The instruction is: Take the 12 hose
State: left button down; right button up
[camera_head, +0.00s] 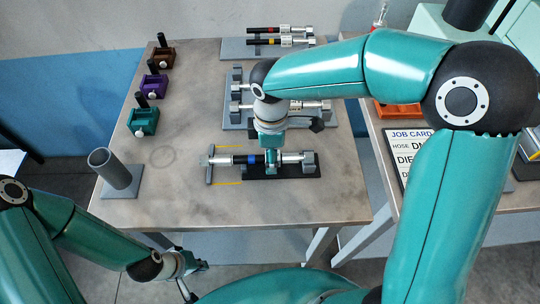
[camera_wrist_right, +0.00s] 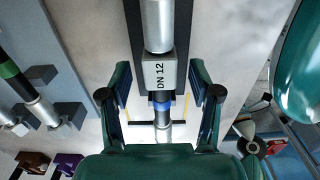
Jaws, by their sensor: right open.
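The DN 12 hose (camera_head: 237,159), a black hose with a blue band and metal ends, lies crosswise near the table's front. Its right end is on a dark base plate (camera_head: 295,171), its left end at a grey upright bar (camera_head: 209,171). In the right wrist view its grey block (camera_wrist_right: 156,75), lettered DN 12, lies between the spread fingers of my right gripper (camera_wrist_right: 160,97). That gripper is open above the hose; I cannot tell if it touches. My left gripper (camera_head: 196,280) is open and empty, low in front of the table.
Racks (camera_head: 232,115) with other hoses stand behind, with red- and yellow-banded hoses (camera_head: 268,42) at the back. Brown, purple and teal (camera_head: 143,122) handled blocks line the left edge. A grey tube (camera_head: 110,168) stands front left. A job card (camera_head: 410,150) is on the right table.

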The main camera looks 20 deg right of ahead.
jog(key=shift+f, duration=0.35)
jog(key=shift+r, duration=0.1)
grip_shut()
jog(key=shift+w, duration=0.1)
